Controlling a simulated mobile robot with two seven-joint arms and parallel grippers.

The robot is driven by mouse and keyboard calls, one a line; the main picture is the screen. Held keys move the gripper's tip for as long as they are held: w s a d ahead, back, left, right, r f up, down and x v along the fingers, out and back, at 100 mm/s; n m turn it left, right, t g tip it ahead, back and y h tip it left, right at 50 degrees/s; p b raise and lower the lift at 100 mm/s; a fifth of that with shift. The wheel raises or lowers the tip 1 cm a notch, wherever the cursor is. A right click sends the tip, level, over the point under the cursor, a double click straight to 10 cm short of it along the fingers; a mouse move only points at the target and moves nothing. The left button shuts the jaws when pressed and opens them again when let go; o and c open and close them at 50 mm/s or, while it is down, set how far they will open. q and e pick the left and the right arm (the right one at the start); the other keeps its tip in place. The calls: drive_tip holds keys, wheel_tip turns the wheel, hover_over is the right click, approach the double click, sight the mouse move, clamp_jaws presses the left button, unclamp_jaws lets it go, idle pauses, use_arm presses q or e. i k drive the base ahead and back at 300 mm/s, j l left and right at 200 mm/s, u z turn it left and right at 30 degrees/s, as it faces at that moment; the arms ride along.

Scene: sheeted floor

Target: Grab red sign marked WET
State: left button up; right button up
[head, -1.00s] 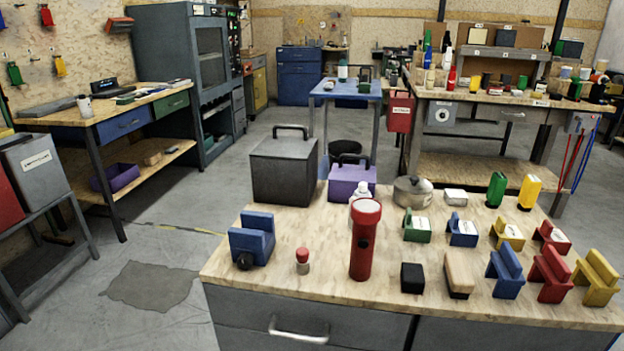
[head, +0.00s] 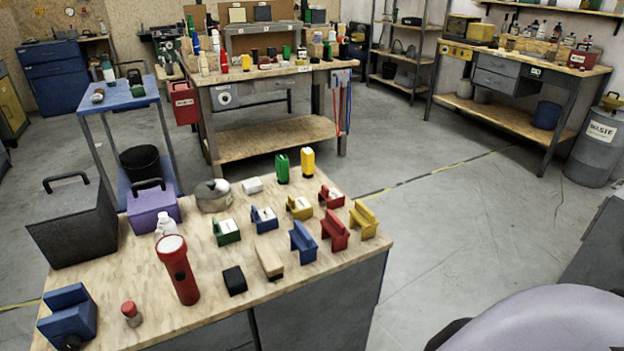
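No sign in the head view has a readable WET marking. Among the red candidates, a small red holder with a white label (head: 331,197) sits near the back right of the near workbench top. A red angled stand (head: 334,230) is just in front of it, between a blue stand (head: 303,242) and a yellow stand (head: 364,219). A red box with a white label (head: 185,103) hangs on the left side of the far workbench; its text is too small to read. Neither of my grippers is in view.
The near workbench (head: 335,270) also holds a red flashlight (head: 181,272), a grey box (head: 75,225), a purple box (head: 152,207) and a pot (head: 213,196). Open floor (head: 450,230) lies to its right. A grey WASTE drum (head: 597,145) stands at far right.

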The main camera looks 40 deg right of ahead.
sight(334, 199)
drive_tip(key=z, duration=1.25)
drive_tip(key=i+l+z, duration=0.2)
drive_tip(key=l, duration=0.3)
drive_tip(key=i+l+z, duration=0.45)
drive_tip(key=i+l, duration=0.15)
drive_tip(key=l, duration=0.2)
drive_tip(key=i+l+z, duration=0.1)
drive_tip(key=i+l, duration=0.15)
drive_tip(key=i, duration=0.2)
drive_tip(key=i+l+z, duration=0.15)
drive_tip(key=i, duration=0.35)
drive_tip(key=i+u, duration=0.35)
drive_tip(key=i, duration=0.15)
drive_tip(key=i+l+u, duration=0.3)
drive_tip(key=i, duration=0.2)
drive_tip(key=i+u, duration=0.75)
drive_tip(key=u, duration=0.2)
